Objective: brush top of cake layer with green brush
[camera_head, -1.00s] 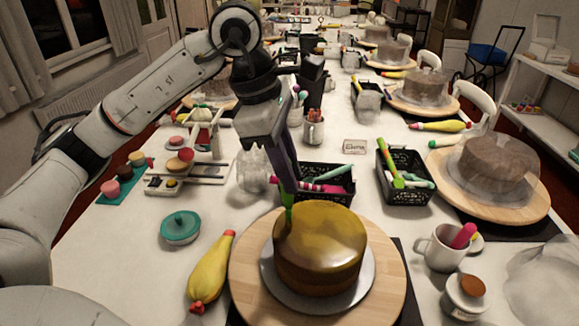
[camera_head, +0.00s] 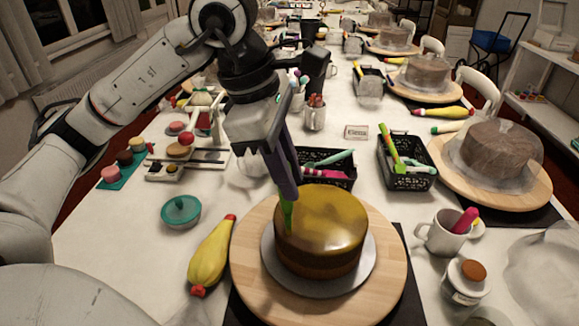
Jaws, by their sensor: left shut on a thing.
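The cake layer (camera_head: 325,232) has a glossy golden-brown top and sits on a silver board on a round wooden turntable (camera_head: 250,275). My left gripper (camera_head: 286,197) comes down from above, at the left side of the cake. It is shut on the green brush (camera_head: 288,214), of which only a short green part shows below the fingers. The brush is upright over the cake's left edge. I cannot tell whether its tip touches the cake. My right gripper is not in view.
Black baskets (camera_head: 408,170) with coloured tools stand behind the cake. A white mug (camera_head: 443,232) and a small jar (camera_head: 466,281) stand to the right. A wrapped cake (camera_head: 500,153) stands farther right.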

